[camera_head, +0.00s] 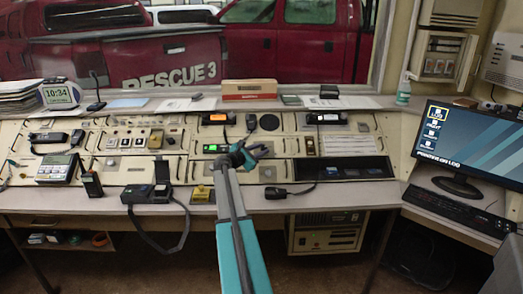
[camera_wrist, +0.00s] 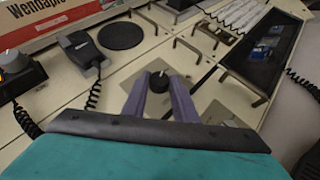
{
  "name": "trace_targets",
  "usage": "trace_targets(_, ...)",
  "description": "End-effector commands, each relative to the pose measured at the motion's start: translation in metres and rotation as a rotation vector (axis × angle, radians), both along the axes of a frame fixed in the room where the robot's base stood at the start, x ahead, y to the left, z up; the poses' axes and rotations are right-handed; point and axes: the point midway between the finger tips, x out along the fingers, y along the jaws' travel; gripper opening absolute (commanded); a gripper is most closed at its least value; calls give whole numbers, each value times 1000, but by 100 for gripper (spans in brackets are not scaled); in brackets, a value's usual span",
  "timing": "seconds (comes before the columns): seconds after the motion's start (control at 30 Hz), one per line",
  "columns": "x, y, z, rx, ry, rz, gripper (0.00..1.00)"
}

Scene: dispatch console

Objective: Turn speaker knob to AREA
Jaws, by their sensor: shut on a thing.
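In the head view my gripper (camera_head: 257,151) is at the middle of the sloped console (camera_head: 182,172), and the knob is hidden there. No AREA label is readable in either view, so I cannot tell which setting the pointer faces.
In the wrist view a black handset (camera_wrist: 80,48) with a coiled cord and a round black speaker (camera_wrist: 121,36) lie beyond the fingers. Metal handles (camera_wrist: 188,47) stick up nearby. A dark display strip (camera_wrist: 262,50) is at the right. A monitor (camera_head: 468,143) stands at the right.

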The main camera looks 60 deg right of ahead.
Motion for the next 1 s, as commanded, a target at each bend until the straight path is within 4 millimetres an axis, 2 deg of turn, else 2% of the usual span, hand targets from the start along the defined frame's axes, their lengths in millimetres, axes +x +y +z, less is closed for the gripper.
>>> trace_targets(0.03, 5, 3, -1, 3, -4, 9, 3)
trace_targets(0.27, 5, 3, -1, 2, -5, 10, 3)
trace_targets(0.3, 5, 3, -1, 2, -5, 10, 32)
trace_targets(0.37, 4, 3, -1, 2, -3, 9, 42)
trace_targets(0.4, 4, 3, -1, 1, -3, 7, 44)
trace_targets(0.77, 1, 3, 0, 0, -2, 3, 44)
trace_targets(1.0, 1, 18, 2, 0, -2, 3, 44)
